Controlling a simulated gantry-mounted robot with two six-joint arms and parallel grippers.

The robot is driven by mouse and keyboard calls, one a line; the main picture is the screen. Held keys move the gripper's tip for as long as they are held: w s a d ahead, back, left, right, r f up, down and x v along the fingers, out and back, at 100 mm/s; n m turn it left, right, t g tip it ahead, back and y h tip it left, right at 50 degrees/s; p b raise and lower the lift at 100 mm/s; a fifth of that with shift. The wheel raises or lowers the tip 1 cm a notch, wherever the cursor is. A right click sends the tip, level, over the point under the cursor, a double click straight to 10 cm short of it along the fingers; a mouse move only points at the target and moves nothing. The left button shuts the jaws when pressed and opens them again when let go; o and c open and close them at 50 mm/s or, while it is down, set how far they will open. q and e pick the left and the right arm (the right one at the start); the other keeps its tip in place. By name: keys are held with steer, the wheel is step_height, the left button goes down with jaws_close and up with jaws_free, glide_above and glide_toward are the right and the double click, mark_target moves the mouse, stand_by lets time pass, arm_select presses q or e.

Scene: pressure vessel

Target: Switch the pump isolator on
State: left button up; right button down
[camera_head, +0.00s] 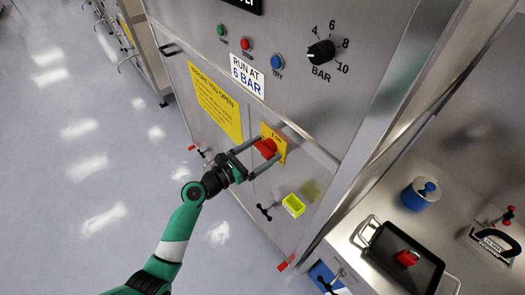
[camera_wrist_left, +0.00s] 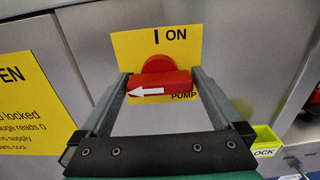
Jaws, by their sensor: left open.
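The pump isolator is a red rotary handle (camera_head: 265,148) on a yellow plate (camera_head: 281,146) on the steel panel. In the left wrist view the red handle (camera_wrist_left: 160,83) lies crosswise, its white arrow pointing left. The plate (camera_wrist_left: 188,45) reads "I ON" above the handle and "PUMP" at lower right; other marks are hidden. My left gripper (camera_head: 264,156) is open at the isolator. In the left wrist view its two fingers (camera_wrist_left: 159,78) stand at either end of the handle bar; I cannot tell whether they touch it. My right gripper is not in view.
A yellow "before you open" notice (camera_head: 215,103) is left of the isolator. A yellow lock box (camera_head: 293,205) and a black valve handle (camera_head: 265,211) sit below it. A black pressure knob (camera_head: 321,52) and three buttons are above. A steel bench (camera_head: 345,245) with a tablet stands at right.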

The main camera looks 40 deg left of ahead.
arm_select(q)
steer(key=shift+c, duration=0.2)
steer(key=c, duration=1)
steer(key=shift+m, duration=0.4)
steer(key=m, duration=0.3)
steer(key=shift+m, duration=0.3)
steer(key=m+b, duration=0.1)
steer(key=m, duration=0.3)
steer(key=shift+f, duration=0.1)
steer(key=m+b, duration=0.1)
steer(key=m, duration=0.4)
steer(key=shift+m+b, duration=1.1)
steer(key=shift+m, duration=1.2)
